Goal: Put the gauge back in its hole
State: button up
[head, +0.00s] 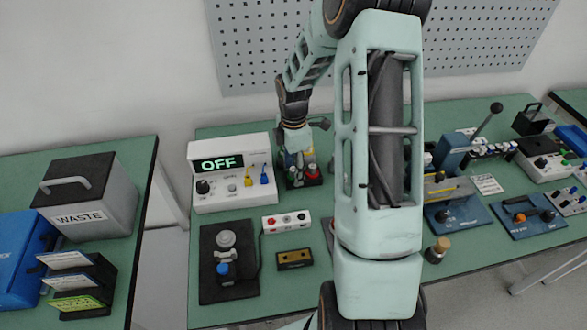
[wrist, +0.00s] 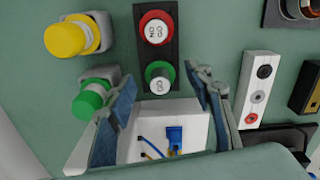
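My gripper (wrist: 160,88) is open in the wrist view, with its two blue-padded fingers apart and nothing seen between their pads. I cannot tell for sure which piece is the gauge. No empty hole shows clearly. In the head view my gripper (head: 297,150) is above the back of the bench, close over the red piece (head: 313,172); the arm hides part of this area.
A yellow knob (wrist: 70,37) and a green knob (wrist: 92,98) stand close to my left finger. The white box reading OFF (head: 233,196), with plugged leads, is beside the gripper. A white switch strip (head: 286,221) and brass-topped block (head: 294,260) lie in front.

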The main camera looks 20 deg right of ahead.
notch_tip(320, 180, up, 12)
dwell(0.6)
dwell(0.8)
